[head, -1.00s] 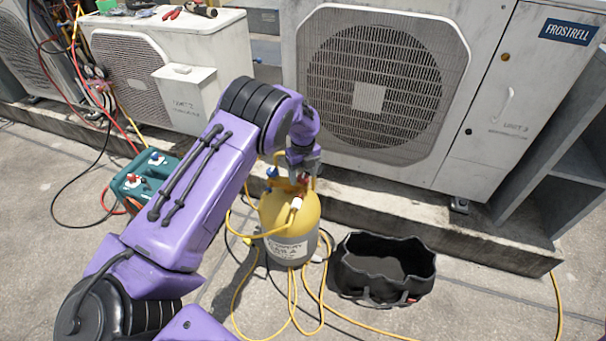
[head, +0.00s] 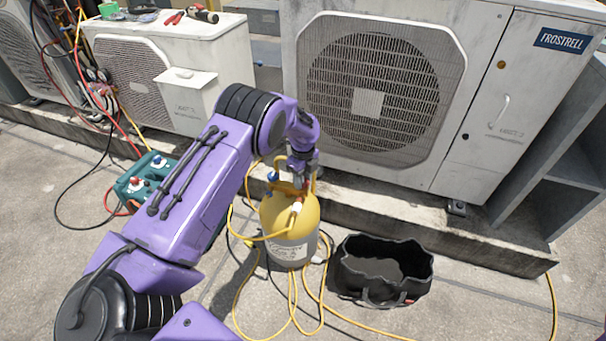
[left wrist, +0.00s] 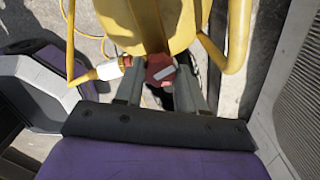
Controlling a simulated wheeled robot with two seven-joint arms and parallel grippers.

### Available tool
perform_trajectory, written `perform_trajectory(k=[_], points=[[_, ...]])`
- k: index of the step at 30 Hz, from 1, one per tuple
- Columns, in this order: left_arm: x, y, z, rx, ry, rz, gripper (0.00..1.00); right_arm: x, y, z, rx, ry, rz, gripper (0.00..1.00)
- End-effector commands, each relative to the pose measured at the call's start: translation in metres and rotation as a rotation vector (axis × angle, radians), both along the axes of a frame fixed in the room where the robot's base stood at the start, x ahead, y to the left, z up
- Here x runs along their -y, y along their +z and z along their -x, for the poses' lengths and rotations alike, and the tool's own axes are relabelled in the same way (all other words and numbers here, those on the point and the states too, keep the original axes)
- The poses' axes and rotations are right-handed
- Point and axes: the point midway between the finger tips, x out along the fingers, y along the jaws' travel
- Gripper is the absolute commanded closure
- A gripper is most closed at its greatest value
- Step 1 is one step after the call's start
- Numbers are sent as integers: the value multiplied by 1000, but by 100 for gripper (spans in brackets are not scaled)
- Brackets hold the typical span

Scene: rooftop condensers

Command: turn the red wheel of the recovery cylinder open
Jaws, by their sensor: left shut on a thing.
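The recovery cylinder (head: 290,215), yellow above and grey below, stands upright on the paving. Its yellow top also shows in the left wrist view (left wrist: 150,22). My left gripper (head: 299,184) reaches down to the valve at its top. In the left wrist view, the red wheel (left wrist: 160,70) sits between the two grey fingers of my left gripper (left wrist: 160,88), which is shut on it. In the head view the gripper hides most of the wheel. A white hose fitting (left wrist: 110,69) lies just left of the fingers. My right gripper is out of view.
A black open tool bag (head: 350,285) stands right of the cylinder. Yellow hoses (head: 293,300) loop over the paving in front. A large condenser (head: 300,75) on a concrete curb stands close behind. A teal unit with gauges (head: 130,188) is at the left, partly behind my arm.

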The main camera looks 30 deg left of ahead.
Motion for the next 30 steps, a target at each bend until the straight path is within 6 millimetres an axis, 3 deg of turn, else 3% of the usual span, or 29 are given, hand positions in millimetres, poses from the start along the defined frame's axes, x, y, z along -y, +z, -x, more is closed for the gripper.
perform_trajectory(k=[9, 30], points=[[0, 3, 0, 0, 299, 0, 92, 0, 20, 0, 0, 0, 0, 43], [-1, 1, 0, 1, 962, -1, 92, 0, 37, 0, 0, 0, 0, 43]])
